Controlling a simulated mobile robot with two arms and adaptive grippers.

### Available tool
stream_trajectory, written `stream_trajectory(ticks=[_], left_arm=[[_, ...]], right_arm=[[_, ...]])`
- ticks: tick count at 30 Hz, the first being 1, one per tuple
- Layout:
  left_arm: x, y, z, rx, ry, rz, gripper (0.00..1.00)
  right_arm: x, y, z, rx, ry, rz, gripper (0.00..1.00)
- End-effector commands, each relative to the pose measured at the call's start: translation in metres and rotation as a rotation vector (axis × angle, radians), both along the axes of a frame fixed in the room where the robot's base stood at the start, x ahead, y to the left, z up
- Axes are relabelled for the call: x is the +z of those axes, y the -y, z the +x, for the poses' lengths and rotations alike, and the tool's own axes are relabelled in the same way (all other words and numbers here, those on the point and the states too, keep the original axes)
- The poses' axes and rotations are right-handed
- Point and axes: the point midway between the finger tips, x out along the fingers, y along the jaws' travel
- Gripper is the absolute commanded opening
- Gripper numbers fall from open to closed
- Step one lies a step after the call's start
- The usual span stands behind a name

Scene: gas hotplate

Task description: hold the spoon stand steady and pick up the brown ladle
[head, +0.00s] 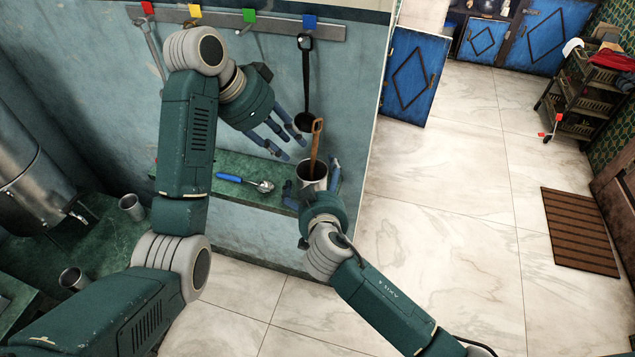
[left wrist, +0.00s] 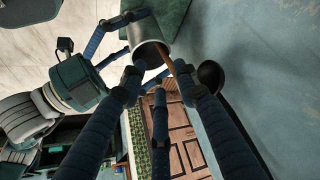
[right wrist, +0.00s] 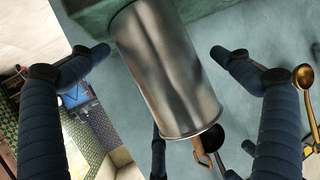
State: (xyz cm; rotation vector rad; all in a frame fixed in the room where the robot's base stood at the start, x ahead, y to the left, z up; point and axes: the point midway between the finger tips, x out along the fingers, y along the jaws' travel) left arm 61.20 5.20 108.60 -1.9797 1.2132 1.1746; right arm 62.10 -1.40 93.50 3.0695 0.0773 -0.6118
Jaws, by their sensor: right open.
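The spoon stand (head: 314,184) is a metal cylinder on the green ledge, near its right end. The brown ladle (head: 317,138) stands in it with its handle up; its lower part is hidden inside. My left gripper (head: 284,140) is open beside the handle, to its left in the head view. In the left wrist view its fingers (left wrist: 157,80) are spread, with the brown handle (left wrist: 170,64) close to the right-hand finger. My right gripper (head: 311,180) is open around the stand; in the right wrist view the stand (right wrist: 165,70) is between its fingers, with gaps on both sides.
A black ladle (head: 305,80) hangs on the wall just above the stand, from a rack (head: 270,25) with coloured tags. A blue-handled spoon (head: 245,182) lies on the ledge (head: 225,165). Metal cups (head: 132,207) stand at lower left.

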Motion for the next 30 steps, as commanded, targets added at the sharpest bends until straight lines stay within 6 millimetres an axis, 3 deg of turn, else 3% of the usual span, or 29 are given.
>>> stream_trajectory(ticks=[7,13,15,26,27,30], left_arm=[[0.0000,0.0001,0.0000,0.000,0.000,0.000,0.31],[0.0000,0.0001,0.0000,0.000,0.000,0.000,0.31],[0.0000,0.0001,0.0000,0.000,0.000,0.000,0.31],[0.0000,0.0001,0.0000,0.000,0.000,0.000,0.31],[0.0000,0.0000,0.0001,0.000,0.001,0.000,0.27],[-0.0019,-0.0040,0.0051,0.022,0.013,0.000,0.27]], right_arm=[[-0.0002,-0.0005,0.0003,0.001,0.000,0.001,1.00],[-0.0003,-0.0005,0.0002,0.001,0.000,0.000,0.60],[-0.0003,-0.0006,0.0001,0.001,0.000,0.000,0.52],[0.0002,-0.0006,0.0003,0.001,0.001,0.001,0.52],[0.0002,-0.0006,0.0003,0.001,0.001,0.001,0.52],[0.0002,-0.0006,0.0003,0.001,0.001,0.000,0.52]])
